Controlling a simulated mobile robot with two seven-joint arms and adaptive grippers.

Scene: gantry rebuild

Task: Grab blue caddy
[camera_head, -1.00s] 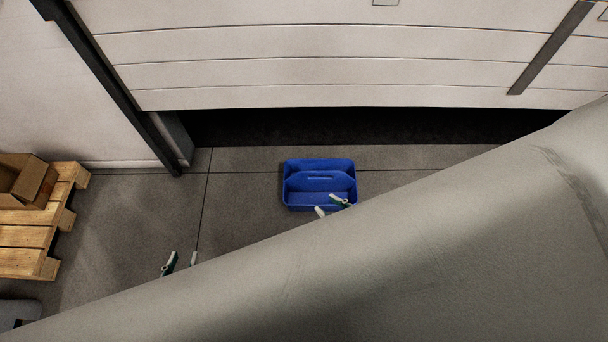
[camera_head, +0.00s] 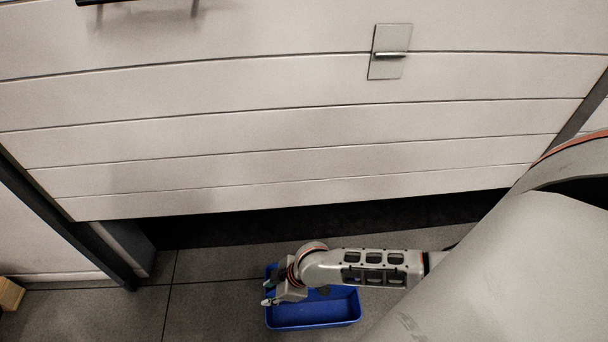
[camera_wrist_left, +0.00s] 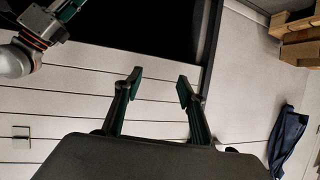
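The blue caddy (camera_head: 325,314) sits on the grey floor in front of the gap under the white panelled door. My right gripper (camera_head: 268,292) is over the caddy's left end, its fingers apart. The gripper and forearm hide the caddy's handle and much of its far side. I cannot tell whether the fingers touch the caddy. My left gripper (camera_wrist_left: 159,80) shows in the left wrist view, open with nothing between its fingers. It is out of the head view. Part of my right arm shows at the upper left of the wrist view.
The partly raised white door (camera_head: 300,130) stands behind the caddy, with a dark gap below. A wooden pallet (camera_head: 10,294) peeks in at the left edge. A blue cloth-like thing (camera_wrist_left: 287,135) shows in the left wrist view. The floor left of the caddy is clear.

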